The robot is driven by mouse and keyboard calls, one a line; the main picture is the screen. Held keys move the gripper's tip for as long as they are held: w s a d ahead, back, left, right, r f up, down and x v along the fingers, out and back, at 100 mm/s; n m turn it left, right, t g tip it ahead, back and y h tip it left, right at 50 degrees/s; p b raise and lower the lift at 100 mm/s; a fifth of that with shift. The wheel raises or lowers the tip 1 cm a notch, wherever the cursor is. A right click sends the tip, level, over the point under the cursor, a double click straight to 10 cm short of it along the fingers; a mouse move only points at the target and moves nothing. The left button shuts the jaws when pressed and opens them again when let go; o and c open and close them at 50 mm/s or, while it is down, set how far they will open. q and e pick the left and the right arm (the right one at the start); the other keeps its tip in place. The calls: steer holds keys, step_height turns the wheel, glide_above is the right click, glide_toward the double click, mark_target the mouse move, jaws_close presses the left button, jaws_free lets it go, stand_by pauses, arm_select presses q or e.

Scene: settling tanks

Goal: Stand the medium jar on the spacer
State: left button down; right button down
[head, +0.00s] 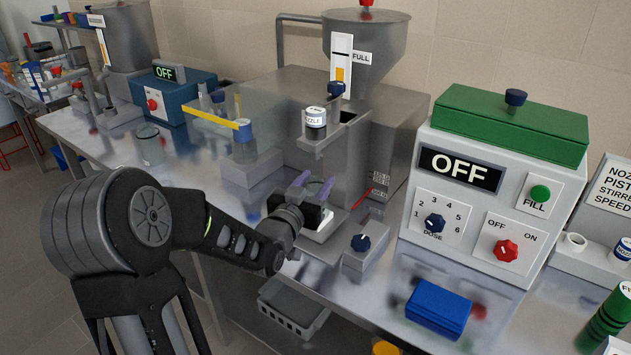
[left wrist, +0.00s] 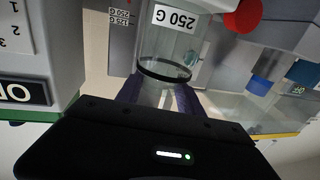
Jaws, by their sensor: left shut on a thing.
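My left gripper (head: 313,187) is at the front of the grey filling machine, low over the metal bench. In the left wrist view its two purple-grey fingers are closed on a clear jar (left wrist: 163,68) with a dark ring and a label reading 250 G. I take this as the medium jar. In the head view the gripper and wrist mostly hide it. A pale flat piece (head: 322,228) shows just below the gripper; I cannot tell whether it is the spacer or whether the jar touches it. My right gripper is out of view.
The grey machine (head: 275,115) with its hopper (head: 366,40) stands behind the gripper. A small block with a blue knob (head: 361,243) and the control box (head: 472,205) reading OFF are to the right. A blue box (head: 438,309) lies in front. Another clear jar (head: 150,147) stands at left.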

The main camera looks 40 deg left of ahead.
arm_select(q)
steer(key=shift+f+b, duration=0.15)
steer(key=shift+b, duration=0.15)
steer(key=c, duration=0.7)
jaws_free()
steer(key=shift+c, duration=0.2)
steer(key=shift+r+p, duration=0.2)
steer(key=shift+p, duration=0.1)
steer(key=b+v, duration=0.1)
steer(key=v, duration=0.2)
steer(key=b+v, duration=0.1)
steer(key=v, duration=0.2)
steer(key=shift+s+f, duration=0.2)
steer(key=shift+f, duration=0.05)
steer(key=b+v, duration=0.1)
steer(key=b, duration=0.4)
steer(key=shift+s+d+f+b, duration=0.15)
steer(key=shift+s+b, duration=0.1)
steer(key=shift+b, duration=0.15)
steer(key=shift+r+b+v, duration=0.2)
steer(key=shift+b+v, duration=0.85)
steer(key=shift+r+b+v, duration=0.15)
steer(key=shift+b+v, duration=0.85)
steer(key=shift+b, duration=0.05)
